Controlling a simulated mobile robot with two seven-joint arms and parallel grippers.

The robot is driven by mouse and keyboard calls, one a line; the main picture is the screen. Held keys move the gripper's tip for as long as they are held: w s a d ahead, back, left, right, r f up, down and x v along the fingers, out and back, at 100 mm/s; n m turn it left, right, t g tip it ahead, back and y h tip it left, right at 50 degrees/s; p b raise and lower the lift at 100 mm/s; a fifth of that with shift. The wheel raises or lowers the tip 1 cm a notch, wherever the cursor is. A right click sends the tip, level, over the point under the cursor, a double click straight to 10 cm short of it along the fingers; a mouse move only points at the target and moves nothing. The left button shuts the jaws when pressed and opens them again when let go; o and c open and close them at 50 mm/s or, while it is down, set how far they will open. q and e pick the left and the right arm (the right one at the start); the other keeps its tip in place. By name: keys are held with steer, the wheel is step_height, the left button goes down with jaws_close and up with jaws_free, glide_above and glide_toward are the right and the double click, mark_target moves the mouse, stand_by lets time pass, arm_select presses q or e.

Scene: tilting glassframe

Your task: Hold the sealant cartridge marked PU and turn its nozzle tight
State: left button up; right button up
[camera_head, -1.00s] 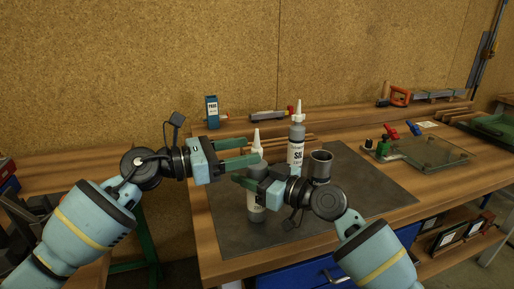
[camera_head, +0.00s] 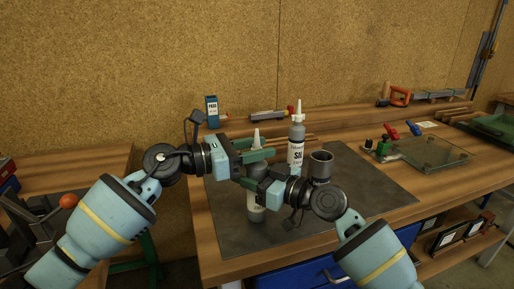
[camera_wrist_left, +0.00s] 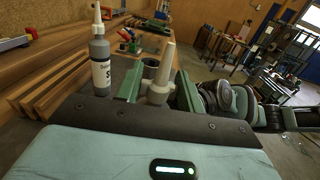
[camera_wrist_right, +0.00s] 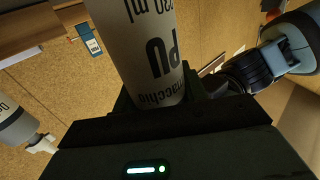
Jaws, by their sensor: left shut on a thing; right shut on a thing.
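The white sealant cartridge marked PU (camera_wrist_right: 150,45) fills the upper middle of the right wrist view. In the head view its grey lower part (camera_head: 256,208) stands upright over the dark mat. My right gripper (camera_head: 252,183) is shut on its body. Its pale conical nozzle (camera_head: 256,138) points up and also shows in the left wrist view (camera_wrist_left: 166,65). My left gripper (camera_head: 258,154) is shut on the nozzle's lower part, its green fingers on either side. The fingers hide where the nozzle meets the cartridge.
A second cartridge, marked SIL (camera_head: 296,150), stands just behind and to the right. A grey metal cup (camera_head: 320,165) stands beside my right wrist. A glass frame with clamps (camera_head: 435,153) lies further right. The dark mat's front left (camera_head: 225,235) is clear.

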arm_select(q)
steer(key=shift+m+g, duration=0.3)
steer(key=shift+g, duration=0.2)
steer(key=o, duration=1)
steer(key=v, duration=0.7)
steer(key=shift+a, duration=0.25)
steer(key=shift+s+f, duration=0.1)
steer(key=shift+f, duration=0.05)
